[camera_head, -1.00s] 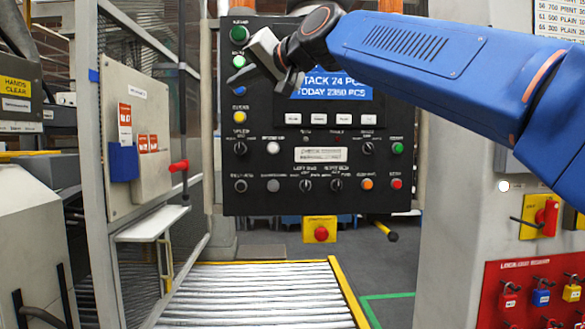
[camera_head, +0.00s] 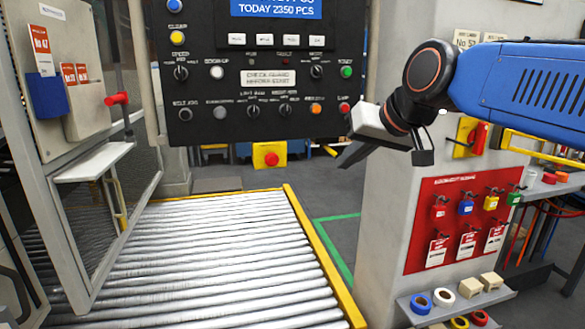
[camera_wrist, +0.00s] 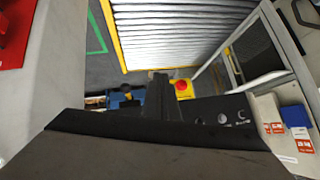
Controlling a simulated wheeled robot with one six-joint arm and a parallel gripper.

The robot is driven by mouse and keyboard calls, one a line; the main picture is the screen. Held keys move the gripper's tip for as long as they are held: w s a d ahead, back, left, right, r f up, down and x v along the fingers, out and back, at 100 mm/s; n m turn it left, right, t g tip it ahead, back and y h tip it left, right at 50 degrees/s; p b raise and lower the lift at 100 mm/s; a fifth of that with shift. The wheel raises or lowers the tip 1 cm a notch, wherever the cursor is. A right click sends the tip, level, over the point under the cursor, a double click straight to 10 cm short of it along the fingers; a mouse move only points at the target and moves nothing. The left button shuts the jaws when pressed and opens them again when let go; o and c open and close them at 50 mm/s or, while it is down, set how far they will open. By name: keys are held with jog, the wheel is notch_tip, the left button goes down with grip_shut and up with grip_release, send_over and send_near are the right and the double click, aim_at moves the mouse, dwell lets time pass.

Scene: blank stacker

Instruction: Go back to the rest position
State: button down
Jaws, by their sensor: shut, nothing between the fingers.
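My gripper (camera_head: 346,163) is in the head view, right of centre, in front of the grey column and below the lower right corner of the control panel (camera_head: 250,105). It is shut and empty, with its dark fingers pointing down and left. In the wrist view the dark fingers (camera_wrist: 159,92) stand close together with nothing between them. The black panel has several buttons and knobs and a blue screen cut off at the top. No contact between gripper and panel shows.
A roller conveyor (camera_head: 215,250) with yellow rails lies below the panel. A yellow box with a red button (camera_head: 269,156) hangs under the panel. A mesh guard stands left. The grey column (camera_head: 385,225) carries a red lockout board (camera_head: 465,222) and a shelf with tape rolls.

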jog(key=s+d+f+g+h, duration=0.1)
jog(key=s+d+f, duration=0.4)
jog(key=s+f, duration=0.2)
jog(key=s+d+f+m+g+h, duration=0.1)
jog(key=s+d+f, duration=0.5)
jog(key=f, duration=0.6)
jog(key=s+d+f+g+h, duration=0.1)
jog(key=s+d+f+h, duration=0.1)
jog(key=s+d+f, duration=0.4)
notch_tip(320, 180, down, 3)
jog(key=shift+s+d+f+m+h, duration=0.2)
jog(key=shift+s+m+h, duration=0.15)
jog(key=shift+s, duration=0.65)
